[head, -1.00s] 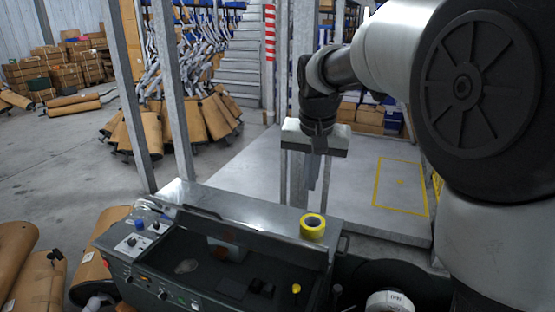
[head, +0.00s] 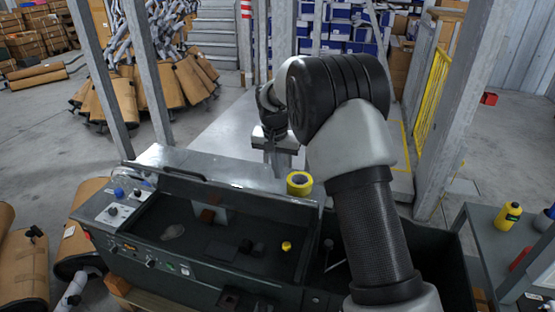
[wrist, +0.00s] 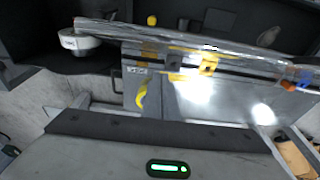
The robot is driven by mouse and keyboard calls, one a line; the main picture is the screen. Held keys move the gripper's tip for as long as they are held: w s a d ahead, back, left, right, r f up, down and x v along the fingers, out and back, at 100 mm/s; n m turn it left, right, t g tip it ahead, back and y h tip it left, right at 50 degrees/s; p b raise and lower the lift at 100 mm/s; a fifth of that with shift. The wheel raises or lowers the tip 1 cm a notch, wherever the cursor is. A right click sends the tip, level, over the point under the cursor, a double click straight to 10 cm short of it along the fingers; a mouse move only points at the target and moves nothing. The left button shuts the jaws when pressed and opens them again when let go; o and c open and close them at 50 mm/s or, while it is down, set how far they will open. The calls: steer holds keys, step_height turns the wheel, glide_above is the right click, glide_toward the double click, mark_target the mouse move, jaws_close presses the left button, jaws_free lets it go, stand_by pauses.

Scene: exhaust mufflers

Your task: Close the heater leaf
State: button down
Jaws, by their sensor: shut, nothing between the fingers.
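The dark heater unit (head: 215,235) stands in the middle of the head view, its tray open and facing up. In the wrist view a shiny metal panel (wrist: 200,100), probably this leaf, lies beyond my gripper. My gripper (head: 276,160) is shut and empty, behind the leaf on its far side. Whether it touches the leaf cannot be told. My arm covers part of the unit's right side.
Steel posts (head: 155,75) stand behind on the left. A grey table (head: 500,235) with a yellow bottle (head: 508,215) is on the right. Mufflers (head: 85,235) stand at the left.

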mark_target(275, 196)
steer(key=s+f, duration=0.1)
steer(key=s+a, duration=0.1)
steer(key=shift+s+f, duration=0.35)
steer(key=shift+s, duration=0.05)
steer(key=shift+s+a+f, duration=0.1)
steer(key=shift+s+f, duration=0.1)
steer(key=shift+s, duration=0.05)
steer(key=shift+f, duration=0.1)
